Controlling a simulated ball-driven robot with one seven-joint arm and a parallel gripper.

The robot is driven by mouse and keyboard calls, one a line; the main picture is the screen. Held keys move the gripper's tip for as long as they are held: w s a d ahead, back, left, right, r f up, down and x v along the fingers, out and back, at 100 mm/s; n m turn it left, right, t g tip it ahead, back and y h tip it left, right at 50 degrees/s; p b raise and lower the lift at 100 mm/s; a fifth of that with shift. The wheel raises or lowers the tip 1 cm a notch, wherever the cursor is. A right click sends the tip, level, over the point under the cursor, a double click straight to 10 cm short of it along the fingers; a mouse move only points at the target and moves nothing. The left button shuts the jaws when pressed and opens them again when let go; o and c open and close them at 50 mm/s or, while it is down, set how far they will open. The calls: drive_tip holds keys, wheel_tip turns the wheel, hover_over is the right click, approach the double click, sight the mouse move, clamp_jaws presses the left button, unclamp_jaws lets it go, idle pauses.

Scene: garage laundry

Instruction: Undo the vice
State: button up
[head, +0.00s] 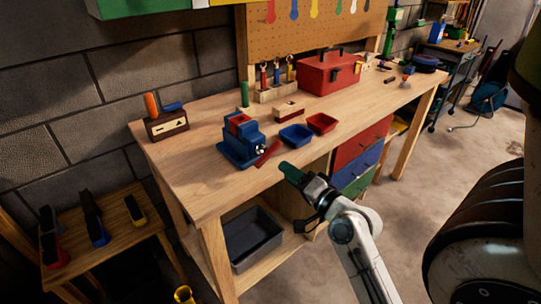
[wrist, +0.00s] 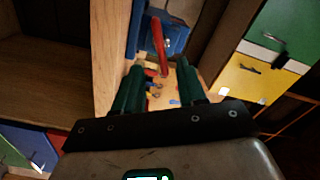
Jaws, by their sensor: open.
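The blue vice (head: 238,150) with red jaw pieces stands on the wooden workbench (head: 205,180) near its front edge. Its red handle (head: 268,154) slants from the vice's front, toward my gripper's side. My gripper (head: 288,170) is just off the bench's front edge, right of and below the handle, and apart from it. In the wrist view, the green fingers of my gripper (wrist: 160,75) are spread and empty. The red handle (wrist: 158,48) lies ahead, between and beyond the fingertips, with the blue vice (wrist: 178,40) behind it. The jaw gap is too small to tell.
A blue tray (head: 296,135) and a red tray (head: 321,123) sit right of the vice. A red toolbox (head: 328,73) stands at the back. Coloured drawers (head: 360,160) and a grey bin (head: 253,238) are under the bench.

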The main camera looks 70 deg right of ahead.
sight(269, 158)
drive_tip(key=p+x, duration=0.1)
drive_tip(key=x, duration=0.8)
drive_tip(key=shift+w+d+p, duration=0.15)
drive_tip(key=shift+w+p, duration=0.2)
drive_tip(key=shift+w, duration=0.05)
clamp_jaws()
